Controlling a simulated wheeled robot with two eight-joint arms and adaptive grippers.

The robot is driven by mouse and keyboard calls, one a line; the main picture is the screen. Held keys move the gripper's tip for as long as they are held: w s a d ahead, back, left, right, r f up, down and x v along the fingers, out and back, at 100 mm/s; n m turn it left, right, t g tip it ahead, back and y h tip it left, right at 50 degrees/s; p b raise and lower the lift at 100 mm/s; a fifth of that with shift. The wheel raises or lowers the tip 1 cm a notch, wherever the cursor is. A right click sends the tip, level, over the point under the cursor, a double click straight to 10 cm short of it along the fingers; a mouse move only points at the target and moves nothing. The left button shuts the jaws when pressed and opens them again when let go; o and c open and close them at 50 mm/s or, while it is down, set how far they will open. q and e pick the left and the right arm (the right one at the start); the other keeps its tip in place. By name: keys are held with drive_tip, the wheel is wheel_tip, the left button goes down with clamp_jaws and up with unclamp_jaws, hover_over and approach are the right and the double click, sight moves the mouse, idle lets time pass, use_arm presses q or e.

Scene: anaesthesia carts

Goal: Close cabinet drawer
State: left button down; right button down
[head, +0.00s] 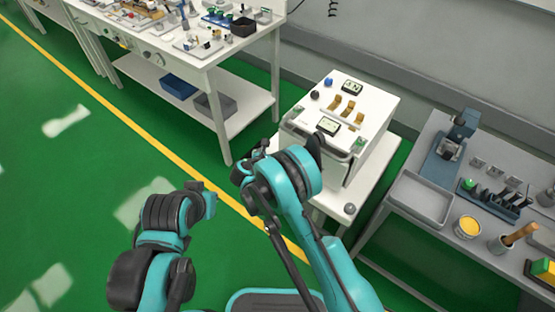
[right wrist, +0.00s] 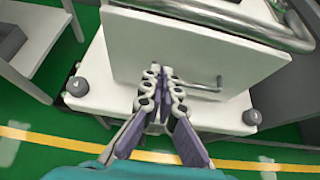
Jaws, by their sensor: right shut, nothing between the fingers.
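The white cabinet (head: 345,125) stands on a white cart, with displays and tan levers on its top. In the right wrist view its white drawer front (right wrist: 185,55) fills the upper middle, with a thin bar handle (right wrist: 205,87) low on its right. How far the drawer stands out cannot be told. My right gripper (right wrist: 158,72) is shut and empty. Its fingertips show in front of the drawer front, left of the handle; contact cannot be told. In the head view my arm hides this area. My left arm is at lower left, with no gripper fingers visible.
A metal rail (right wrist: 245,28) runs across the cabinet above the drawer front. The cart top (right wrist: 110,102) has dark round corner knobs. A white workbench (head: 205,55) stands at upper left and a grey tool table (head: 400,200) at right. Green floor is open at left.

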drive_tip(key=shift+w+d+f+b, duration=0.25)
drive_tip(key=shift+w+d+b, duration=0.1)
drive_tip(key=shift+w+d, duration=0.45)
drive_tip(key=shift+w+d+f+b, duration=0.25)
drive_tip(key=shift+w+d+b, duration=0.2)
drive_tip(key=shift+w, duration=0.6)
drive_tip(key=shift+w+d+f+b, duration=0.3)
drive_tip(key=shift+w+d, duration=0.4)
drive_tip(key=shift+w, duration=0.2)
drive_tip(key=w+d, duration=0.1)
drive_tip(key=w, duration=0.1)
drive_tip(key=w+d, duration=0.2)
